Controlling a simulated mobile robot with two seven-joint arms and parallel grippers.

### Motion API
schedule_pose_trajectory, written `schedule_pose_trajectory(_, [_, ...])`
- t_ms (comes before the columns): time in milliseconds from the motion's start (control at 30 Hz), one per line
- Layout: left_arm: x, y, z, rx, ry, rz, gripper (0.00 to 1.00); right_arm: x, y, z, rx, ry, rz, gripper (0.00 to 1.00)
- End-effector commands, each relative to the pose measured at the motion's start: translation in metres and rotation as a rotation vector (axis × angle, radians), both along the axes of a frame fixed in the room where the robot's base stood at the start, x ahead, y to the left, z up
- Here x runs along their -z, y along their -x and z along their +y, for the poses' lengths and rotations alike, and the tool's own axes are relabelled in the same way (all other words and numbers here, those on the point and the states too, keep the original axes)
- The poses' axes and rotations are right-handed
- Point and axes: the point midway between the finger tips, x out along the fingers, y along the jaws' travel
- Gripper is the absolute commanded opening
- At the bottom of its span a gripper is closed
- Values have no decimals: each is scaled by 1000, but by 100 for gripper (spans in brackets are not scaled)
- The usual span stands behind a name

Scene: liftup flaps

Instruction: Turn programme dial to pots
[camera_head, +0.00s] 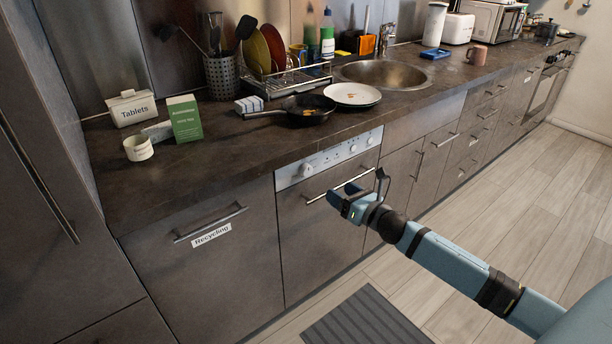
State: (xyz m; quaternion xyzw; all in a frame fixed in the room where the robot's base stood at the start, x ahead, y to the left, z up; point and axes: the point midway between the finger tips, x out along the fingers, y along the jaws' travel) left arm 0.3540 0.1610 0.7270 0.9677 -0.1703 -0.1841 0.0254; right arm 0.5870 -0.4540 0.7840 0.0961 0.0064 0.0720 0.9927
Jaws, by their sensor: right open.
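The dishwasher's light control panel (328,158) sits under the counter edge, above a dark door with a bar handle (342,186). The programme dial (306,169) looks like a round knob at the panel's left part; its markings and setting are too small to read. My left gripper is out of view.
A Recycling drawer with a handle (210,223) is left of the dishwasher. A dark mat (366,318) lies on the otherwise clear floor.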

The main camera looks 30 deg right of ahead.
Motion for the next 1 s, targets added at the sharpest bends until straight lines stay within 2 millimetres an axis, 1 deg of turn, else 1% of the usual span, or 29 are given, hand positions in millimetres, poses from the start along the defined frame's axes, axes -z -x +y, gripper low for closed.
schedule_pose_trajectory(33, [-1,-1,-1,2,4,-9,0,-1,-9,1,1,1,-3,64])
schedule_pose_trajectory(400, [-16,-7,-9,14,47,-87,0,0,-76,11,0,-3,-2,64])
schedule_pose_trajectory(600, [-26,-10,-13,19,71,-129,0,0,-104,15,1,-3,-1,64])
schedule_pose_trajectory(700, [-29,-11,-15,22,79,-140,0,0,-113,16,0,-3,-1,64])
schedule_pose_trajectory(800, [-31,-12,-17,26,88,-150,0,0,-117,17,0,-3,0,64])
schedule_pose_trajectory(1000, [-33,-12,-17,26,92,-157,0,0,-119,18,0,-3,0,64])
